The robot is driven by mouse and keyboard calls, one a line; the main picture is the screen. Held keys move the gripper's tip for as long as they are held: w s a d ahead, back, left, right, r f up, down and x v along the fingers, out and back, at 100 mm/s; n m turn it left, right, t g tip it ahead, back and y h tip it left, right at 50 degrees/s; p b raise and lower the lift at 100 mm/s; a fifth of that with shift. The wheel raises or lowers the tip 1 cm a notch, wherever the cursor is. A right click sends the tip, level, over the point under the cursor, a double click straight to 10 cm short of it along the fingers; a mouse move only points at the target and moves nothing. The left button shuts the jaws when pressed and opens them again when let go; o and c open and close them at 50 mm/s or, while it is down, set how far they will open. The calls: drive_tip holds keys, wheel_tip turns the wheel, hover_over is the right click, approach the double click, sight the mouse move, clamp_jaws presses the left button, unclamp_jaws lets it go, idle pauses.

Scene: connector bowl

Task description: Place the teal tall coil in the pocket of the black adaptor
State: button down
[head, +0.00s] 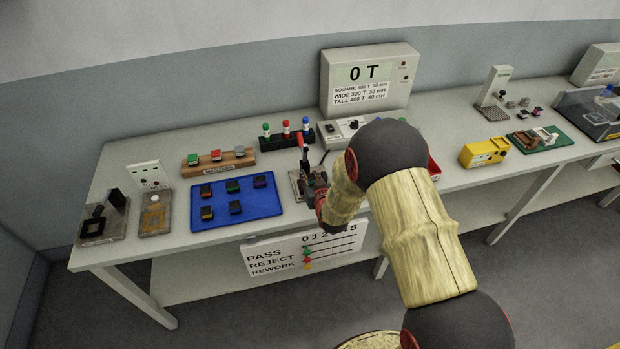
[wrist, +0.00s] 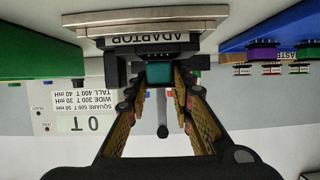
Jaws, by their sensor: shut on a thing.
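My gripper (wrist: 168,82) is shut on a teal coil (wrist: 168,72), which shows between the fingertips in the wrist view. The coil is right at the black adaptor (wrist: 115,70), with dark adaptor parts close around it. I cannot tell whether it is seated in the pocket or just at its mouth. The adaptor is on a pale metal base plate (wrist: 140,22) labelled ADAPTOR. In the head view, my gripper (head: 319,196) is at the adaptor station, and my arm hides part of it.
A blue tray (head: 260,208) with several dark-bodied coils lies left of the adaptor. A wooden rack (head: 240,163) with coloured blocks and a black stand (head: 272,143) with coloured pegs are behind. A meter box (head: 350,105) reads 0 T. A yellow box (head: 482,152) is farther right.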

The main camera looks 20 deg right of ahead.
drive_tip(key=shift+f+b, duration=0.3)
drive_tip(key=shift+b, duration=0.05)
drive_tip(key=c, duration=1.9)
unclamp_jaws()
drive_tip(key=shift+s, duration=0.1)
drive_tip(key=shift+o, duration=0.4)
drive_tip(key=shift+f, duration=0.1)
drive_tip(key=shift+f, duration=0.1)
drive_tip(key=shift+s, duration=0.1)
